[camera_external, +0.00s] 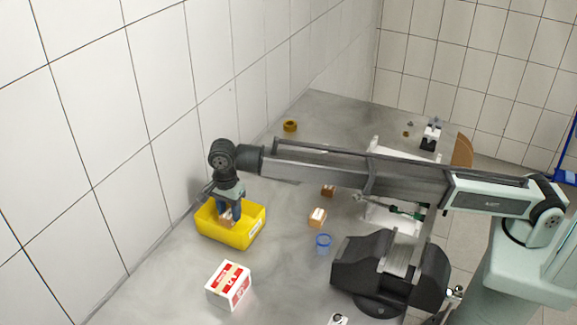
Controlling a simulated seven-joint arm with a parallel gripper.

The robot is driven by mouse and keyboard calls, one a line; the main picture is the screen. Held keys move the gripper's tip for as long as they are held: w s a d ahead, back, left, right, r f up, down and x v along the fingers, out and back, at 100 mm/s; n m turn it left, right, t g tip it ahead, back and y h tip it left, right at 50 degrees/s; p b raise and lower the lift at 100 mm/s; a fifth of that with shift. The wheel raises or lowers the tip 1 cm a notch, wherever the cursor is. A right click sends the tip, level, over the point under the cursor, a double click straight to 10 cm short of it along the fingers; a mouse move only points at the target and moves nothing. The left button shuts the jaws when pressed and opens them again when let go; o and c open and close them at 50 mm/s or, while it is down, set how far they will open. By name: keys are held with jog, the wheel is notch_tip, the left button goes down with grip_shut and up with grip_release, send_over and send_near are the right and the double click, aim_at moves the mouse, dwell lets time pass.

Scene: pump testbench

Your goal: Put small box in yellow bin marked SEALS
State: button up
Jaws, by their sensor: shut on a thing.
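The yellow bin (242,236) stands near the wall at left of centre, with a small pale label on its right side that is too small to read. My gripper (229,219) points down into the bin's opening. It is shut on a small brown box (226,222), which shows between and below the fingers, inside the bin's outline. The fingers hide part of the box. I cannot tell whether the box touches the bin floor.
A white and red box (229,286) stands in front of the bin. Small brown boxes (317,218) (328,190), a blue cup (323,242) and a dark vise (385,273) lie to the right. A brownish-yellow ring (290,126) is at the back.

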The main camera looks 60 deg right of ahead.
aim_at(230, 213)
jog(key=shift+f, duration=1.05)
jog(key=shift+f, duration=0.2)
jog(key=o, duration=1.1)
jog(key=shift+c, duration=0.2)
notch_tip(230, 213, up, 12)
jog(key=shift+r, duration=0.25)
